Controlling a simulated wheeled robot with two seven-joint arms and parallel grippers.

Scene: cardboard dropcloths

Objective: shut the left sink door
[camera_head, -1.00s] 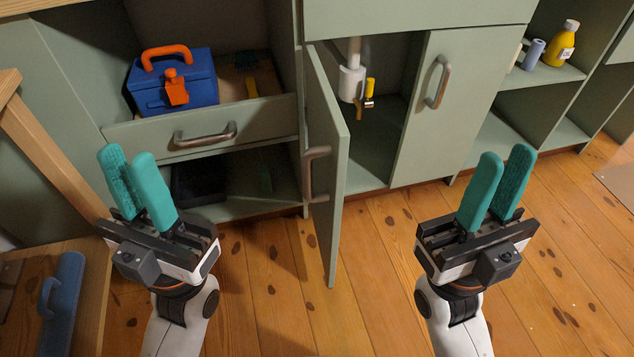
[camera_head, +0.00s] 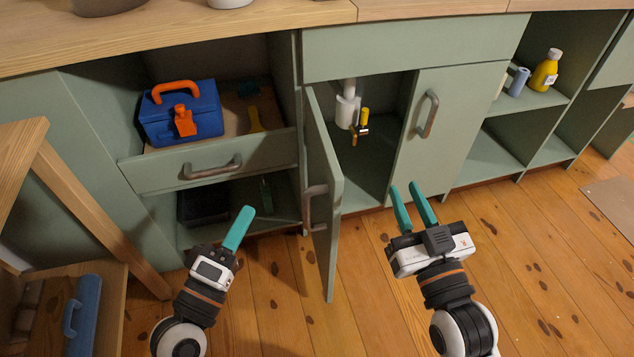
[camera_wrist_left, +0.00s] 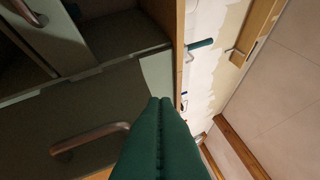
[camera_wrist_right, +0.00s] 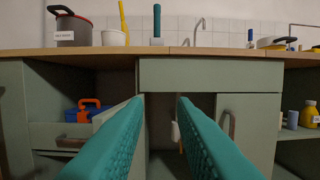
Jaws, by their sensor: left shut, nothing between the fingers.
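The left sink door (camera_head: 323,190) is green with a curved metal handle (camera_head: 309,208) and stands wide open, its free edge pointing toward me. Behind it the sink cupboard (camera_head: 375,165) shows a white drain pipe (camera_head: 346,108). The right sink door (camera_head: 440,120) is closed. My left gripper (camera_head: 244,213) is shut and empty, to the left of the open door and apart from it, in front of the lower shelf. My right gripper (camera_head: 411,189) is open and empty, to the right of the open door, in front of the right sink door. Its teal fingers also show in the right wrist view (camera_wrist_right: 163,105).
A drawer (camera_head: 160,175) at the left stands open with a blue toolbox (camera_head: 182,112) in it. A wooden stool-like piece (camera_head: 75,200) stands at the far left. Open shelves (camera_head: 520,120) with a yellow bottle (camera_head: 546,70) are at the right. The floor in front is clear.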

